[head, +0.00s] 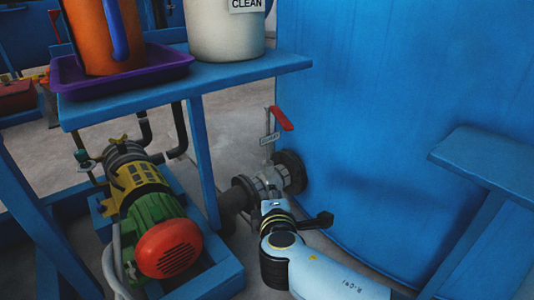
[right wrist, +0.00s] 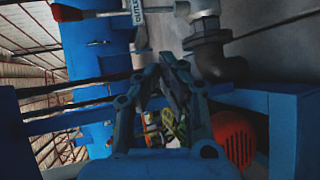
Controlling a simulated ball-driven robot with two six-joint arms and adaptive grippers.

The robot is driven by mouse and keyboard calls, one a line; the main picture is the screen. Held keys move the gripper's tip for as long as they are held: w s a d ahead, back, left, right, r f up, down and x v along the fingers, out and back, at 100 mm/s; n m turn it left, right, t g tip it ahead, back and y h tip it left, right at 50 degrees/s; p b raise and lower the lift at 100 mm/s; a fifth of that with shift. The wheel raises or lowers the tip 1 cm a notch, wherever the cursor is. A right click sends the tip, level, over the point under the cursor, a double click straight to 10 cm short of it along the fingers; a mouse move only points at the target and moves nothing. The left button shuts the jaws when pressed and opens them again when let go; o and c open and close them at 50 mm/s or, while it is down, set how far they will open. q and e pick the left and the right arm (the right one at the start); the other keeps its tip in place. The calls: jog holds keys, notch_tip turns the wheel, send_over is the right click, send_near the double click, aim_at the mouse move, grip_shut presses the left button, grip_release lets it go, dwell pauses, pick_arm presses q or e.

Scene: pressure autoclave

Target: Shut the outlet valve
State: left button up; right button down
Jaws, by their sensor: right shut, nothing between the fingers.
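The outlet valve shows in the head view as a red lever handle (head: 282,118) on a thin upright stem with an outlet tag (head: 269,138), above a grey valve body (head: 268,181) in a flanged pipe at the blue tank. The lever slants down to the right in the picture. My right gripper (head: 270,205) is below the valve, its fingers mostly hidden by my wrist. In the right wrist view my right gripper (right wrist: 166,66) is shut and empty, apart from the red handle (right wrist: 68,12), which is near the top left edge. My left gripper is out of view.
A large blue tank (head: 400,80) rises behind the valve. A blue table (head: 225,72) with a purple tray (head: 70,80) and a white container (head: 225,30) stands left. Below it is a green pump motor (head: 160,220). A blue ledge (head: 490,155) juts in at right.

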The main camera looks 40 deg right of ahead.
aim_at(277, 116)
jog(key=w+r+m+t+h+b, duration=0.1)
jog(key=w+r, duration=0.2)
jog(key=r, duration=0.2)
jog(key=w+r+t+h+b, duration=0.1)
jog(key=w+r+h+b, duration=0.15)
jog(key=r, duration=0.35)
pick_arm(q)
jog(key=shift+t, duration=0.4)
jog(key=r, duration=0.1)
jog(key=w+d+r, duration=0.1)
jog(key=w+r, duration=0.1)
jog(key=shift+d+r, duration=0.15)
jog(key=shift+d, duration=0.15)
pick_arm(e)
jog(key=w+d, duration=0.5)
jog(key=d, duration=0.4)
jog(key=shift+w+d+y, duration=0.25)
jog(key=shift+d+y, duration=0.1)
jog(key=shift+y, duration=0.1)
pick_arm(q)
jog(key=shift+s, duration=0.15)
pick_arm(e)
jog(key=shift+w+f, duration=0.1)
jog(key=shift+f, duration=0.1)
